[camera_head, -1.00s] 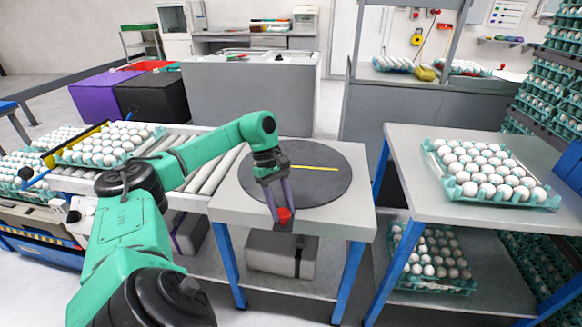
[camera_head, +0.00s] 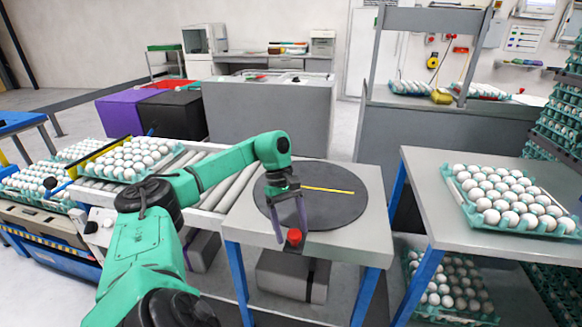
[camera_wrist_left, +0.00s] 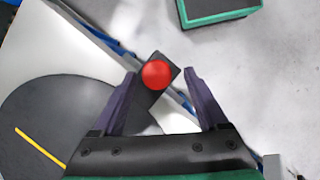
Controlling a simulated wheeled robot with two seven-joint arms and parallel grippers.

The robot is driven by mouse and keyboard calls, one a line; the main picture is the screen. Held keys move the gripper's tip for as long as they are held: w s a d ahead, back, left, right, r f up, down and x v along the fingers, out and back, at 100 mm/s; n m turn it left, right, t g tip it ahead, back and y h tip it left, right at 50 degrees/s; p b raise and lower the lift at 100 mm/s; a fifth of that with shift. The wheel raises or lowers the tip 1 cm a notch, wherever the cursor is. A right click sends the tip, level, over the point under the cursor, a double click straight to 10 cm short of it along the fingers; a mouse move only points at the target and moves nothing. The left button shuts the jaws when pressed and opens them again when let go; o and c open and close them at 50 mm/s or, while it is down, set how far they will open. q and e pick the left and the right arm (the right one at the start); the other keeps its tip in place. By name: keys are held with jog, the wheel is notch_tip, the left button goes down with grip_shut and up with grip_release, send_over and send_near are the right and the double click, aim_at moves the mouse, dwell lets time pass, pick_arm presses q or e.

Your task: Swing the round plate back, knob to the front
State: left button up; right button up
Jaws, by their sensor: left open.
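The round dark grey plate (camera_head: 335,208) lies flat on a light grey table, with a yellow stripe (camera_head: 327,189) across its top. It also shows in the left wrist view (camera_wrist_left: 70,110). Its red round knob (camera_head: 294,237) sits on a dark tab at the table's front edge; the knob shows in the left wrist view (camera_wrist_left: 156,72) too. My left gripper (camera_head: 291,233) is open over the tab, pointing down. In the left wrist view its fingers (camera_wrist_left: 160,74) stand on either side of the knob, with gaps showing on both sides. My right gripper is not in view.
A roller conveyor (camera_head: 213,190) with an egg tray (camera_head: 128,158) stands left of the table. A side table (camera_head: 430,185) with another egg tray (camera_head: 505,200) stands close on the right. A grey box (camera_head: 292,276) is under the plate's table.

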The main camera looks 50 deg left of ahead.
pick_arm(q)
jog(key=p+v, duration=0.7)
jog(key=v, duration=0.7)
jog(key=shift+r, duration=0.25)
jog(key=shift+a, duration=0.15)
